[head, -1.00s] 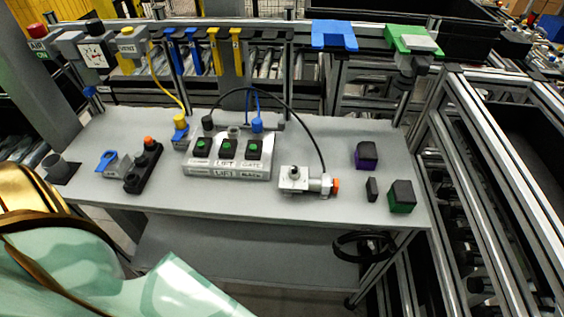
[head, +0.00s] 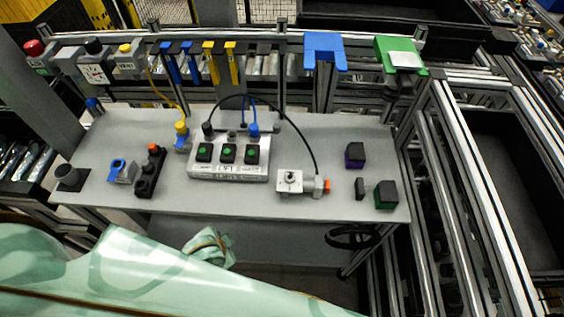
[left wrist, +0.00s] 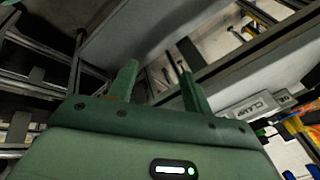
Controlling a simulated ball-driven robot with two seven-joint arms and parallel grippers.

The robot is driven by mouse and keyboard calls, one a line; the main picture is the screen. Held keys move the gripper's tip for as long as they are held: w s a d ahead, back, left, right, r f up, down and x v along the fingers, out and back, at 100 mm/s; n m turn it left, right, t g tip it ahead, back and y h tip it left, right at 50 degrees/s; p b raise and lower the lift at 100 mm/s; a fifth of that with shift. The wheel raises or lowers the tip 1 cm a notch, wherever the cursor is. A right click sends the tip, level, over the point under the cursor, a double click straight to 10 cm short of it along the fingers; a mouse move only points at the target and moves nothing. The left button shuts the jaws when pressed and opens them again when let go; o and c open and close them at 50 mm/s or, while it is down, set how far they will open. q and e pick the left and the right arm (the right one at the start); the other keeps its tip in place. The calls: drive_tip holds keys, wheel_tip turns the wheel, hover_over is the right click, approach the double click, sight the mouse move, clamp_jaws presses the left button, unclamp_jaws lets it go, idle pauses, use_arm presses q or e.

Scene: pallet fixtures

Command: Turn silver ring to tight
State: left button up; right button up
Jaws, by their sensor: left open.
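A silver-grey valve block (head: 290,181) with a round top fitting and an orange-tipped side piece lies on the front right of the grey bench in the head view. A grey round fitting (head: 232,134) stands behind the control box. I cannot tell which part is the silver ring, or whether it is tight. My left gripper (left wrist: 160,82) shows in the left wrist view with its two green fingers apart and nothing between them. Its fingertips cannot be made out in the head view. My right gripper is not seen.
The grey bench (head: 330,206) carries a control box (head: 228,172) with green-marked switches, a black strip (head: 150,172), a purple-black block (head: 355,155) and a green-black block (head: 386,195). A black cable arches to the valve block. A rail with hanging tools runs behind.

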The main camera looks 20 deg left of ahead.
use_arm(q)
drive_tip(key=w+r+t+p, duration=0.1)
drive_tip(key=w+r+p, duration=0.15)
drive_tip(key=r, duration=0.65)
drive_tip(key=w+r+p, duration=0.2)
drive_tip(key=r+p, duration=0.1)
drive_tip(key=r, duration=0.5)
use_arm(e)
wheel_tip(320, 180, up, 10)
drive_tip(key=p, duration=0.3)
use_arm(q)
wheel_tip(320, 180, up, 9)
drive_tip(key=n+g+h, duration=0.2)
drive_tip(key=n+g, duration=0.4)
drive_tip(key=n, duration=1.1)
hover_over(290, 174)
wheel_tip(290, 174, down, 16)
drive_tip(key=b, duration=0.8)
drive_tip(key=shift+w, duration=0.1)
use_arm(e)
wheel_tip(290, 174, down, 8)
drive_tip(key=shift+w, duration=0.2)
use_arm(q)
drive_tip(key=shift+c, duration=0.3)
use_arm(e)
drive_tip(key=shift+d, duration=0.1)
use_arm(q)
drive_tip(key=shift+r, duration=0.1)
drive_tip(key=c, duration=0.9)
